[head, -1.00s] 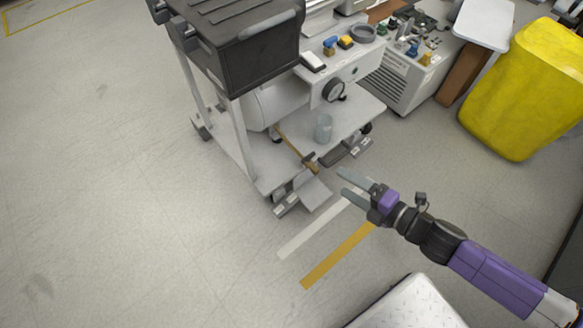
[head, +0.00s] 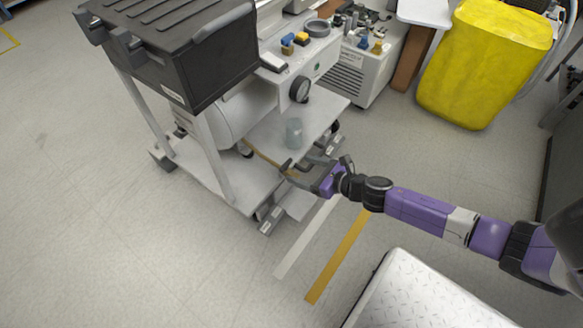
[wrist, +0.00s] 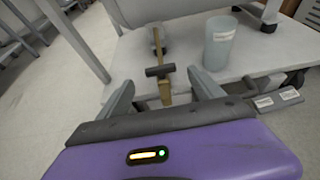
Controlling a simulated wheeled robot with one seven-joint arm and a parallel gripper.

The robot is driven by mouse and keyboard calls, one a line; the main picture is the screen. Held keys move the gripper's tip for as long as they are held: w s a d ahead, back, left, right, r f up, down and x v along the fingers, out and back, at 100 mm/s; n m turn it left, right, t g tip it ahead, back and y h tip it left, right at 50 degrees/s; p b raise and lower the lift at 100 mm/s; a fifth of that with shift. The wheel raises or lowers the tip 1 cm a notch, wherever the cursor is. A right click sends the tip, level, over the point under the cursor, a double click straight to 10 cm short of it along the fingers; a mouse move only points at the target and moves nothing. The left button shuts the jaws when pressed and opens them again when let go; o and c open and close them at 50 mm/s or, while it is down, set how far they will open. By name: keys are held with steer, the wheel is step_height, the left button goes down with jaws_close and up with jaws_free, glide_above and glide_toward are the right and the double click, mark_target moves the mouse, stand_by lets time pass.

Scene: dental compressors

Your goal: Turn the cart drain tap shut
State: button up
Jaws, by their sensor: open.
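The drain tap shows in the wrist view as a dark T-shaped handle (wrist: 160,71) on a brass pipe (wrist: 165,92). The handle bar lies roughly crosswise to the pipe. In the head view the tap (head: 287,165) is at the front edge of the cart's lower shelf (head: 185,161), partly hidden by my fingers. My gripper (head: 300,171) is open, and its grey fingers reach in at the tap. In the wrist view my gripper (wrist: 160,82) has one finger on each side of the pipe, the handle just beyond the fingertips. I see no clear contact.
A translucent cup (head: 294,133) stands on the shelf close to the tap; the wrist view shows it right of the handle. A black box (head: 180,45) sits on top of the cart. A yellow bin (head: 485,65) stands at the back right. The floor at left is clear.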

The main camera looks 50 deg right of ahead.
mark_target(288, 165)
steer(key=shift+b+x, duration=0.75)
steer(key=shift+x, duration=1.65)
steer(key=c, duration=1.4)
